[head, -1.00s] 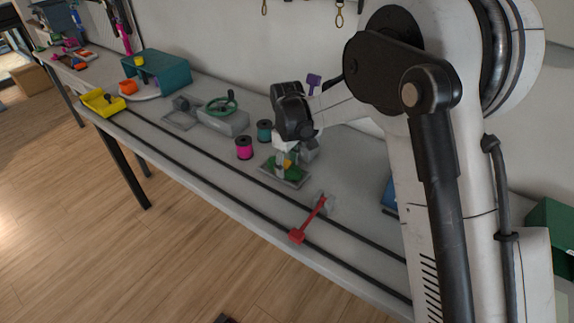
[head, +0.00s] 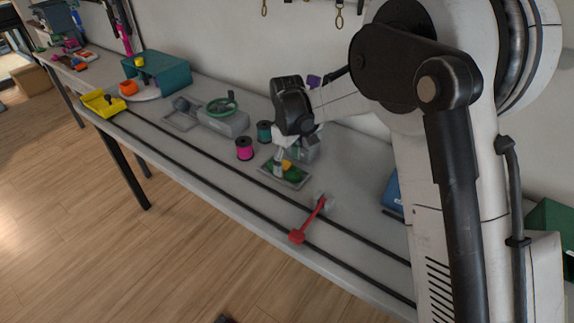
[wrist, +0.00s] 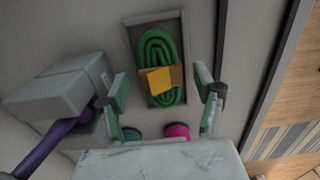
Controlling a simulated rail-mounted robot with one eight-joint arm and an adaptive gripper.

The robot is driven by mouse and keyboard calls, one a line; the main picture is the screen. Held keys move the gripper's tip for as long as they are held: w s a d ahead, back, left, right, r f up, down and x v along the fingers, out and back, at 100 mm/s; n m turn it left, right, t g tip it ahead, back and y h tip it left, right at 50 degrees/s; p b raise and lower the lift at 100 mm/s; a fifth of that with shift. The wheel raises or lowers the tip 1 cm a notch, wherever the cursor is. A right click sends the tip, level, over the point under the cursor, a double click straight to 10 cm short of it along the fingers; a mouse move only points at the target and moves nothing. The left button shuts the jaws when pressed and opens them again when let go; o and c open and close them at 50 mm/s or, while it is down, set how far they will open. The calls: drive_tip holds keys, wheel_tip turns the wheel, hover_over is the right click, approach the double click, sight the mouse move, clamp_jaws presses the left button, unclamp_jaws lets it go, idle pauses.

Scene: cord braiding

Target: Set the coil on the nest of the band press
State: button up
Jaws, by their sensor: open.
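The green coil (wrist: 158,50) lies flat in a shallow grey rimmed tray (wrist: 132,72), with a yellow tab and a tan strip across it. In the head view the coil (head: 293,172) shows partly behind my fingers. My gripper (wrist: 162,84) is open and empty, its green-padded fingers apart on either side of the coil's near end. In the head view my gripper (head: 282,168) is over the tray. A grey block (wrist: 60,92) with a purple lever (wrist: 45,145), apparently the band press, stands beside the tray. I cannot tell whether the tray is its nest.
A magenta spool (head: 244,149) and a teal spool (head: 264,131) stand left of the tray. A red lever (head: 308,221) is in front, near dark rails. A grey device with a green handwheel (head: 221,105) is farther left. The bench front is mostly clear.

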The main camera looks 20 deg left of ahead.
sight(289, 168)
wheel_tip(289, 168, up, 10)
drive_tip(key=shift+r+p, duration=0.15)
drive_tip(key=shift+p, duration=0.15)
drive_tip(key=s+d+r+m+t, duration=0.1)
drive_tip(key=s+d+r+m, duration=0.2)
drive_tip(key=d, duration=0.5)
drive_tip(key=s+d+r+m+t+y, duration=0.1)
drive_tip(key=s+d+r, duration=0.2)
drive_tip(key=d+r, duration=0.35)
drive_tip(key=s+d+r+m+t, duration=0.1)
drive_tip(key=s+d+r+m, duration=0.2)
drive_tip(key=d, duration=0.5)
drive_tip(key=s+d+f+m+t, duration=0.1)
drive_tip(key=s+d+m+t, duration=0.1)
drive_tip(key=s+d, duration=0.6)
drive_tip(key=s+d+f+m+t+h, duration=0.1)
drive_tip(key=s+d+f+m+t, duration=0.1)
drive_tip(key=s+d+m, duration=0.3)
drive_tip(key=s+d, duration=0.3)
drive_tip(key=s, duration=0.2)
drive_tip(key=shift+d, duration=0.25)
